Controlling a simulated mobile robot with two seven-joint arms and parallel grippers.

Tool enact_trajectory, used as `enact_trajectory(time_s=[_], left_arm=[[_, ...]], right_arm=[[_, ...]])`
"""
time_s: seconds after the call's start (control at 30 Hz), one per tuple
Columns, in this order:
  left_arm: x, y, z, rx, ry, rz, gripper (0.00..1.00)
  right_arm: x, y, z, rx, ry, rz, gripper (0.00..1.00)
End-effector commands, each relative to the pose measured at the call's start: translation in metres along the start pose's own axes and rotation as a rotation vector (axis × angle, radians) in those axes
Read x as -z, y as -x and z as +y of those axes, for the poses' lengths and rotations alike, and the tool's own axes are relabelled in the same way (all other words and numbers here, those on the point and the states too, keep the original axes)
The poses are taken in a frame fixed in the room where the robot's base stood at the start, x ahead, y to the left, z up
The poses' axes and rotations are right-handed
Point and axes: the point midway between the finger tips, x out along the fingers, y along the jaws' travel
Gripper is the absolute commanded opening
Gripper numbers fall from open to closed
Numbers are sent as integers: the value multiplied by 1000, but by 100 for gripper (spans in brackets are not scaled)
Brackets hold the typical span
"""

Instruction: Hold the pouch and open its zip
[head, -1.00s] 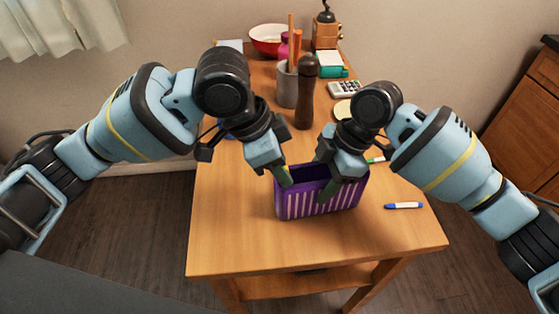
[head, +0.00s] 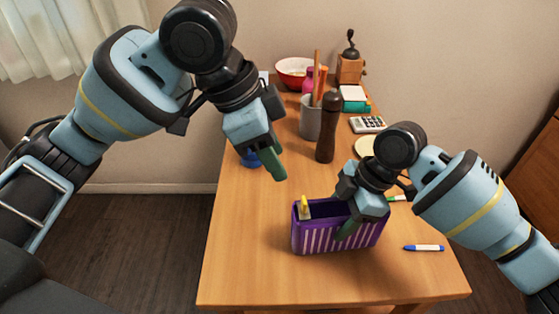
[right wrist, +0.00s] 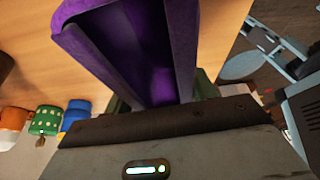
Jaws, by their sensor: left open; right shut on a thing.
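The pouch (head: 325,237) is purple with white stripes and stands upright on the table. Its top is open, and its dark purple inside also shows in the right wrist view (right wrist: 150,50). A yellow zip pull (head: 304,207) sits at the pouch's left end. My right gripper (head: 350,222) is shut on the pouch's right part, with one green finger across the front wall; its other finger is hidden. My left gripper (head: 270,166) is open and empty, above and to the left of the pouch, clear of it.
A blue-and-white marker (head: 424,248) lies right of the pouch and a green-capped one (head: 397,198) behind it. A brown pepper mill (head: 326,130), grey utensil holder (head: 310,117), calculator (head: 367,124) and red bowl (head: 295,70) stand farther back. The table's front left is clear.

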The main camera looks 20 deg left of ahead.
Motion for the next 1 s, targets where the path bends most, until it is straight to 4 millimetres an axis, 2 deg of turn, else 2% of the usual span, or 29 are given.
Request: enact_trajectory(time_s=[0.33,0.37,0.5,0.57,0.87,1.0], left_arm=[[0,1,0,0,1,0,42],[0,1,0,0,0,0,42],[0,1,0,0,0,0,42],[0,1,0,0,0,0,42],[0,1,0,0,0,0,42],[0,1,0,0,0,0,42]], right_arm=[[0,0,0,0,0,0,31],[0,0,0,0,0,0,57],[0,0,0,0,0,0,76],[0,0,0,0,0,0,82],[0,2,0,-1,0,0,82],[0,15,1,-3,0,0,82]])
